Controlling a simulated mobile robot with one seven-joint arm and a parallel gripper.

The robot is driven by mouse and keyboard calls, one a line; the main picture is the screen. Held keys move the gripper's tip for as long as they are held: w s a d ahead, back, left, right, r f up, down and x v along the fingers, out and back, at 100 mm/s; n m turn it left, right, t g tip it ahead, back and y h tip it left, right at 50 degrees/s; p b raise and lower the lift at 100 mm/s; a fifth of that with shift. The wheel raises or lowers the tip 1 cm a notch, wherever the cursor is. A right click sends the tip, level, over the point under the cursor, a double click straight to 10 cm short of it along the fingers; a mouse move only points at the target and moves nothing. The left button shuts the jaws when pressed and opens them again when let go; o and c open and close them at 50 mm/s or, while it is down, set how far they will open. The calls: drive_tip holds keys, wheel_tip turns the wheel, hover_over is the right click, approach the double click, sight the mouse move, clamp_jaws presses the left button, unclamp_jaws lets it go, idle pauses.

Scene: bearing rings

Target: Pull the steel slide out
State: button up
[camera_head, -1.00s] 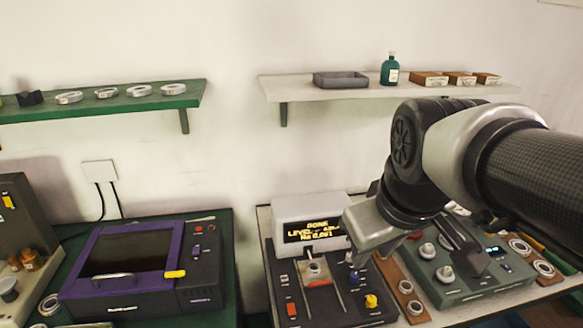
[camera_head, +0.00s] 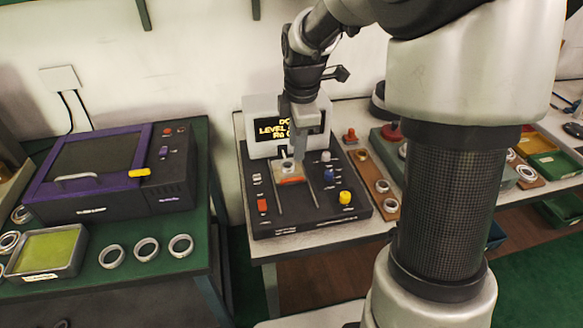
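The black tester (camera_head: 310,205) stands on the right-hand bench, with a white display housing (camera_head: 262,112) behind its panel. Between two rails on the panel sits a small slide plate with a reddish front edge (camera_head: 290,181), which looks like the steel slide. A metal ring (camera_head: 288,167) rests on it. My gripper (camera_head: 299,157) points down right at the slide, just above or beside the ring. Whether it touches the slide or the ring cannot be told. The gap between its fingers does not show. My arm hides part of the display.
A yellow knob (camera_head: 346,198), a blue knob (camera_head: 328,176) and a red switch (camera_head: 263,205) stand on the panel around the slide. A purple-framed machine (camera_head: 110,170) and loose rings (camera_head: 146,249) are on the green bench at left. A gap separates the benches.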

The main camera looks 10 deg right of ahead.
sight(294, 180)
drive_tip(key=f, duration=0.4)
drive_tip(key=w+f+b, duration=0.1)
drive_tip(key=f, duration=0.2)
drive_tip(key=w+f, duration=0.1)
drive_tip(key=f, duration=0.3)
drive_tip(key=shift+f, duration=0.35)
drive_tip(key=shift+c, duration=0.3)
clamp_jaws()
